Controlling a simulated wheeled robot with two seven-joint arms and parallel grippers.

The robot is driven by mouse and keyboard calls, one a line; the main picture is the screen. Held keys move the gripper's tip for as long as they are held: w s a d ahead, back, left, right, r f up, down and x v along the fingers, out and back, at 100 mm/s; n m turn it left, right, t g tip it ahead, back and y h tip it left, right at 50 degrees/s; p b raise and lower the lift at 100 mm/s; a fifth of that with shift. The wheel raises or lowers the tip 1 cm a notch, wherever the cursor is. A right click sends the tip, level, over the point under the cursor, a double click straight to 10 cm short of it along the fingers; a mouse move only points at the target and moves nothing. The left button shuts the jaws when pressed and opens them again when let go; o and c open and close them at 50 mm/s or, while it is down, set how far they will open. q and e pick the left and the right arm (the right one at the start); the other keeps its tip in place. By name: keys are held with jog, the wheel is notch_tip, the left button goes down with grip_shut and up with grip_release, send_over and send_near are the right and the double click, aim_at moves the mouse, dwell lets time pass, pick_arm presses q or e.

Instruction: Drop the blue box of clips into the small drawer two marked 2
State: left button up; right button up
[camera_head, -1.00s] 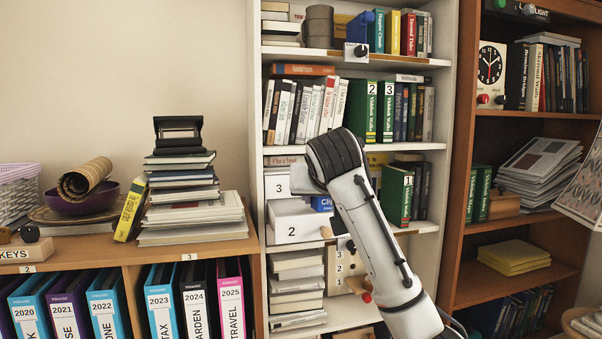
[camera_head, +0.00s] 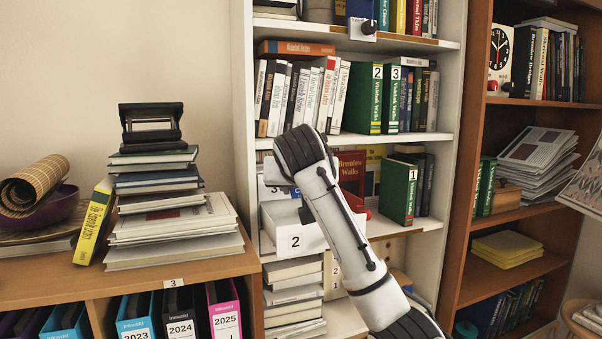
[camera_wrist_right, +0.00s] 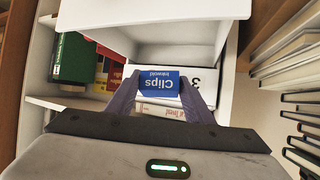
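The blue box of clips (camera_wrist_right: 160,84) sits between the two fingers of my right gripper (camera_wrist_right: 160,92), which appear to touch its sides. Its label reads upside down in the right wrist view. The box is in front of the white drawer marked 3 (camera_wrist_right: 192,82). The small drawer marked 2 (camera_head: 312,240) is pulled out of the white shelf unit, below drawer 3 (camera_head: 271,191). My right arm crosses in front of these drawers in the head view and hides the gripper and most or all of the box. My left gripper is not in view.
Stacked books (camera_head: 293,290) lie below drawer 2. A wooden cabinet (camera_head: 190,262) with a pile of books and frames stands at left.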

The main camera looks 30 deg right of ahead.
jog(key=f, duration=0.2)
jog(key=shift+w+d+f, duration=0.3)
grip_shut()
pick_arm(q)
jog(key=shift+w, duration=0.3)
pick_arm(e)
jog(key=shift+s+a, duration=0.1)
jog(key=o, duration=1.5)
grip_release()
jog(key=shift+c, duration=0.2)
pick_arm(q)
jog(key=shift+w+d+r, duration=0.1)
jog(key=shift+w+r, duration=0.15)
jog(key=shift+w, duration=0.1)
